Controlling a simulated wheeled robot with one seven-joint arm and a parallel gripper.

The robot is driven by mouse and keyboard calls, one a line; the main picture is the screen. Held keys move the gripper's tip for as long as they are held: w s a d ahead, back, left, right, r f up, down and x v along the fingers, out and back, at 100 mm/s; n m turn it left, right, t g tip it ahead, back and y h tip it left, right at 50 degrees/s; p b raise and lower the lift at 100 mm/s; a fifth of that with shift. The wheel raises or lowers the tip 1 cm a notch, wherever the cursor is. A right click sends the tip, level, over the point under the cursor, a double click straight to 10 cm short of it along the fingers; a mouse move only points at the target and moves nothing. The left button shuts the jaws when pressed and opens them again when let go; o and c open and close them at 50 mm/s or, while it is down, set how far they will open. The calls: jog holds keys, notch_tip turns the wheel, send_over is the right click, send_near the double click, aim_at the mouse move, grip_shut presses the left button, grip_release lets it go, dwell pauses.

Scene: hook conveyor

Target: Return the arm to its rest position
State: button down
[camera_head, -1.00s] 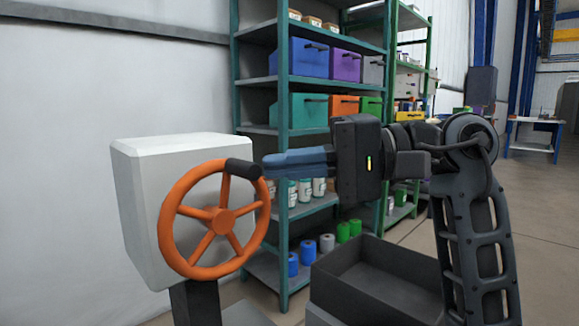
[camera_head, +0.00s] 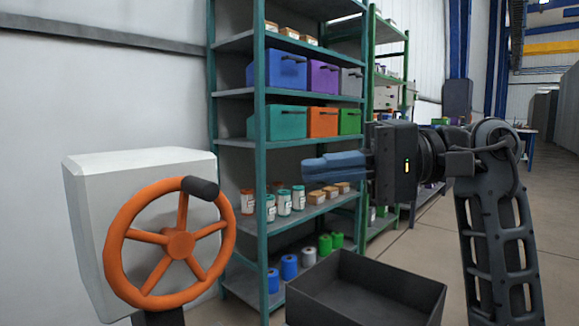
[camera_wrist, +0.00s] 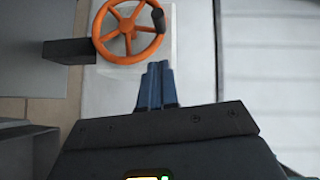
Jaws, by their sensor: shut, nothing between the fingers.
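My gripper (camera_head: 306,169) is at the middle of the head view, its blue fingers pointing left and shut with nothing between them. It is apart from the orange handwheel (camera_head: 181,243), which is mounted on a white box (camera_head: 85,205) at the lower left. The wheel's dark handle (camera_head: 200,187) sits at its upper right rim. In the wrist view my gripper (camera_wrist: 158,66) points up the picture, with the orange handwheel (camera_wrist: 128,30) beyond it and a little to the left, and clear space between them.
A teal shelf rack (camera_head: 260,190) with coloured bins, jars and rolls stands behind my gripper. A dark open tray (camera_head: 365,285) is below my gripper. A green rack (camera_head: 405,75) stands farther back. Open floor (camera_head: 425,240) lies at the right.

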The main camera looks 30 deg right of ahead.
jog(key=shift+v, duration=1.9)
